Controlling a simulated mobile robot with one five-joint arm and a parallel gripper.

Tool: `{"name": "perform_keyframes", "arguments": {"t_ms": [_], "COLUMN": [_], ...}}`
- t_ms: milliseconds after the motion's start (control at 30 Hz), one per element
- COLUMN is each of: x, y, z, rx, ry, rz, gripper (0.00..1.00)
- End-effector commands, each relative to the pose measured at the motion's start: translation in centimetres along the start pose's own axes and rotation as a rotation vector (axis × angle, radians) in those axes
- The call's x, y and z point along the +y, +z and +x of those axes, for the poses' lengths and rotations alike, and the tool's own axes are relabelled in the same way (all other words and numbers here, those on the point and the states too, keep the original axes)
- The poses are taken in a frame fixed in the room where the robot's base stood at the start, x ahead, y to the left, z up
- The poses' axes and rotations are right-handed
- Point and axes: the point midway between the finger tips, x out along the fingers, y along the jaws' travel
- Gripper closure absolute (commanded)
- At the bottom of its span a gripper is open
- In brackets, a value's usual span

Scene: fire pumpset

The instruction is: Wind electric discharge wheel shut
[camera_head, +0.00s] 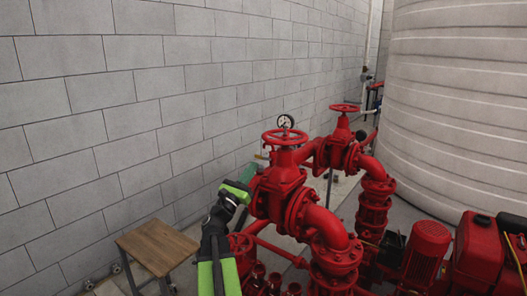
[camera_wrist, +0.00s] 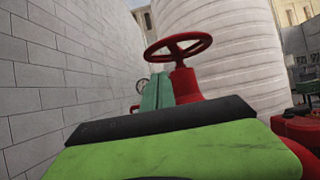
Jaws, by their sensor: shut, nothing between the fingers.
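Two red valves with handwheels stand in the head view. The nearer handwheel (camera_head: 285,137) tops a large gate valve (camera_head: 278,185). The farther handwheel (camera_head: 345,108) is up and to the right. I cannot tell which is the electric discharge wheel. My gripper (camera_head: 249,172) is shut and empty, left of and below the nearer handwheel, apart from it. In the wrist view the green fingers (camera_wrist: 158,92) are together, and a red spoked handwheel (camera_wrist: 178,46) on a red stem shows ahead, above and slightly right of them.
A pressure gauge (camera_head: 286,121) sits behind the nearer handwheel. A grey block wall (camera_head: 100,120) runs along the left. A wooden stool (camera_head: 157,245) stands front left. A large pale ribbed tank (camera_head: 460,110) and red pump machinery (camera_head: 425,250) fill the right.

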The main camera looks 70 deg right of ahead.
Motion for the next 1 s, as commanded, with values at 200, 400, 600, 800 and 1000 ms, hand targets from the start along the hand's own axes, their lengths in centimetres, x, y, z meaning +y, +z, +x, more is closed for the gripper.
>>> {"name": "perform_keyframes", "arguments": {"t_ms": [200,400,600,800,1000], "x": [0.2,0.3,0.3,0.3,0.3], "y": [0.5,0.5,0.3,0.2,0.1], "z": [4.4,8.8,12.1,13.4,13.4], "rx": [0.0,-0.001,0.0,-0.001,-0.001], "ry": [0.0,0.002,0.004,0.005,0.006], "rz": [-0.003,-0.004,-0.002,-0.002,-0.001], "gripper": [1.0,1.0,1.0,1.0,1.0]}}
